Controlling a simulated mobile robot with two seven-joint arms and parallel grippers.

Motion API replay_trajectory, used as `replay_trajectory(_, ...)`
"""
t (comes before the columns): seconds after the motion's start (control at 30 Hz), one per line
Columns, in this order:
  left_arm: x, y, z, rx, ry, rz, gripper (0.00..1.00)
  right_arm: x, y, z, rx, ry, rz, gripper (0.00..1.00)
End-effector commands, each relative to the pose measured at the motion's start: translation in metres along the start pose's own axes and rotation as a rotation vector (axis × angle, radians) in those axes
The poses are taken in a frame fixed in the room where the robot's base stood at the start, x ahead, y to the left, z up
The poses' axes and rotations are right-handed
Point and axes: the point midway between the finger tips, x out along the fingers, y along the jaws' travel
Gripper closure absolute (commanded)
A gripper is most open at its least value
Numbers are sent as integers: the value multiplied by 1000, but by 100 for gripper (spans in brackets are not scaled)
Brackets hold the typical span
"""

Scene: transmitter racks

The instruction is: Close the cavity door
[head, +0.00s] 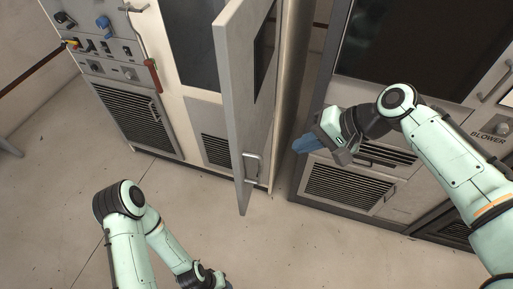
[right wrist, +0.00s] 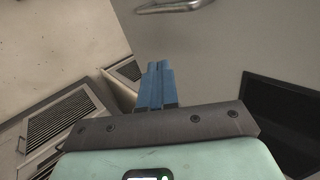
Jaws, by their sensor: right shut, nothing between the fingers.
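The cavity door (head: 236,90) stands swung open in the head view, edge toward me, with a dark window and a metal handle (head: 252,168) low on it. Its face (right wrist: 225,55) fills the upper right of the right wrist view, with the handle (right wrist: 170,6) at the top edge. My right gripper (head: 302,146) is to the right of the door, its blue fingers pointing toward the door; they also show in the right wrist view (right wrist: 158,70), shut and empty. A gap between fingers and door cannot be judged exactly. My left arm is at the bottom; its fingers are not clearly visible.
The left rack has switches, a red-handled lever (head: 153,76) and a vent grille (head: 136,117). The right rack, marked BLOWER, has a grille (head: 345,188) behind my right gripper. The floor (head: 200,215) before the racks is clear.

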Motion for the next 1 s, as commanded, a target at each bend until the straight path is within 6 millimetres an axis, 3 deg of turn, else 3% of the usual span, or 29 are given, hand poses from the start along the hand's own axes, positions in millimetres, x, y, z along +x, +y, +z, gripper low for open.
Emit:
replay_trajectory(0.03, 0, 0, 0, 0, 0, 0, 57, -28, -18, 14, -29, -3, -34, 100)
replay_trajectory(0.1, 0, 0, 0, 0, 0, 0, 57, -53, -33, 30, -55, -17, -62, 100)
replay_trajectory(0.2, 0, 0, 0, 0, 0, 0, 57, -72, -42, 44, -75, -32, -81, 100)
replay_trajectory(0.27, 1, 0, 0, 0, 0, 0, 57, -74, -44, 48, -78, -37, -85, 100)
replay_trajectory(0.47, 5, -2, 1, -1, -2, -1, 57, -47, -46, 50, -79, -42, -82, 100)
replay_trajectory(0.8, 11, -5, 3, -2, -6, -2, 57, 25, -51, 52, -79, -42, -81, 100)
replay_trajectory(1.0, 3, -2, 1, -1, -1, -1, 57, 43, -74, 54, -80, -38, -83, 100)
